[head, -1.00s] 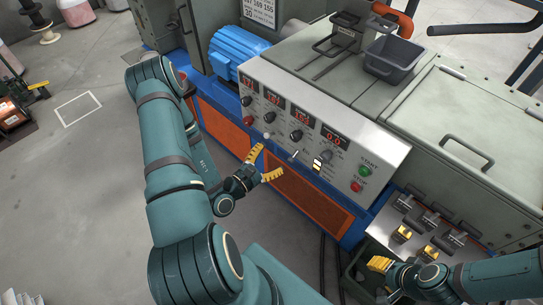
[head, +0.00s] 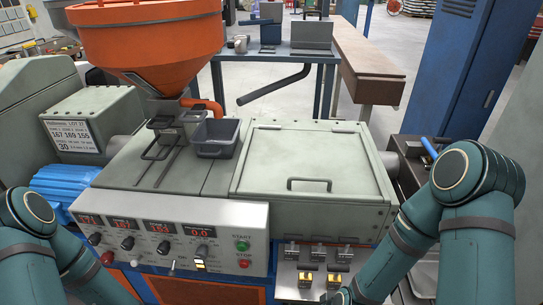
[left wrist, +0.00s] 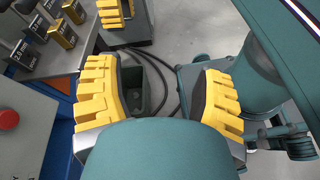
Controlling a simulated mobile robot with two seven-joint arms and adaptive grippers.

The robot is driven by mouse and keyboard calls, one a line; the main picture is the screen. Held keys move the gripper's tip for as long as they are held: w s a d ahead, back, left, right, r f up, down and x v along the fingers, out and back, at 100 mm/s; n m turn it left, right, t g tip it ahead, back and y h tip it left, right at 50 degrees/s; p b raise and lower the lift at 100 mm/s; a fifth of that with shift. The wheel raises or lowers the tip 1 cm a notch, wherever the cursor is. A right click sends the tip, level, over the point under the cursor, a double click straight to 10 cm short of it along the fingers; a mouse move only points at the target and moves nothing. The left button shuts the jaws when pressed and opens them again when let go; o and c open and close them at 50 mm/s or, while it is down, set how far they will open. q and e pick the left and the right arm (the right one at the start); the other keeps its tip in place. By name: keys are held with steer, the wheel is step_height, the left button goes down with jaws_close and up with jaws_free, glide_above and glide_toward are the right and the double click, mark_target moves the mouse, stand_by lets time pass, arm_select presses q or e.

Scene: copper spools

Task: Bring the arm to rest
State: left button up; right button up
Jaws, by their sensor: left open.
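My left gripper (left wrist: 157,88) shows in the left wrist view with its yellow ridged fingers spread wide and nothing between them. In the head view my left arm (head: 38,240) is low at the left edge, and its gripper is out of frame. My right arm (head: 430,220) comes down at the right of the head view, its hand cut off by the bottom edge. In the left wrist view a yellow finger pad (left wrist: 115,12), apparently of my right gripper, shows at the top; its jaw opening cannot be made out.
A machine with a control panel (head: 175,245), an orange hopper (head: 145,35) and a grey bin (head: 217,138) stands in front. Brass blocks (head: 306,279) sit at its front right. In the left wrist view a dark open box (left wrist: 150,88) lies beyond my fingers, and a red button (left wrist: 9,120) is close left.

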arm_select(q)
step_height(320, 180, down, 5)
steer(key=s+a+m+g+y, duration=0.2)
steer(key=s+m+g+y, duration=0.1)
steer(key=m+y, duration=0.4)
steer(key=w+d+m+t+y, duration=0.1)
steer(key=w+m+t+y, duration=0.1)
steer(key=w+m+t, duration=0.3)
steer(key=w, duration=0.4)
steer(key=shift+w+d+r+y, duration=0.15)
steer(key=shift+w+y, duration=0.2)
steer(key=shift+y, duration=0.05)
stand_by(1.7)
